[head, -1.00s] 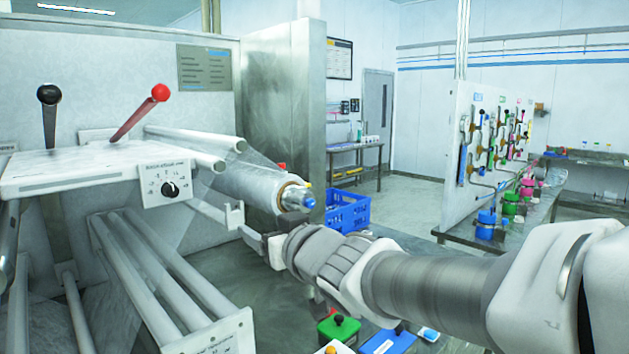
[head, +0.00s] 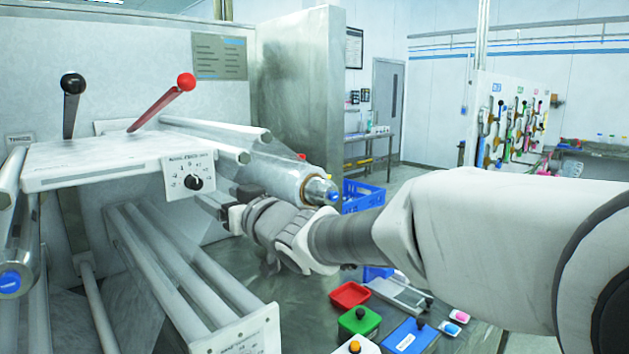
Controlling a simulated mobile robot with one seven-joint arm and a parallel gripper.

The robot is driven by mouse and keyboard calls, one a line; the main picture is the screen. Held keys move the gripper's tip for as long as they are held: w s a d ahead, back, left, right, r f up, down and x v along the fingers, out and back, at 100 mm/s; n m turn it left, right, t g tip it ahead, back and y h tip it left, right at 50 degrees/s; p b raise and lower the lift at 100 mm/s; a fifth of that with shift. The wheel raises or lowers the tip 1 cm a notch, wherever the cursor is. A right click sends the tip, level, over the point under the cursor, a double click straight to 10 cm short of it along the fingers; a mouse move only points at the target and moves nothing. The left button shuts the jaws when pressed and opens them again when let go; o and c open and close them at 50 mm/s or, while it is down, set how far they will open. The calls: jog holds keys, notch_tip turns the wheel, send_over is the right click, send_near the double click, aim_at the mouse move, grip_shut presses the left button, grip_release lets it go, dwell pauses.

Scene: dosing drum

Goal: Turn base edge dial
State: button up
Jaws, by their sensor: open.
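A black round dial (head: 193,183) sits on a white scale plate (head: 175,180) with printed numbers, at the front right edge of the white machine top (head: 95,165). My gripper (head: 222,204) is open, just right of and slightly below the dial. It points left toward the machine and appears apart from the dial, though the exact depth gap cannot be told. Nothing shows between its fingers, which are partly hidden by the gripper body.
A film roll (head: 280,180) and rails lie just behind my gripper. A black-knobbed lever (head: 71,105) and a red-knobbed lever (head: 160,103) rise above the machine top. Lower rollers (head: 190,265) are below. Red, green and blue boxes (head: 410,338) stand at lower right.

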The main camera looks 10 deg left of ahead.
aim_at(197, 184)
jog(key=p+x, duration=0.1)
jog(key=x, duration=0.9)
jog(key=shift+a, duration=0.1)
grip_shut()
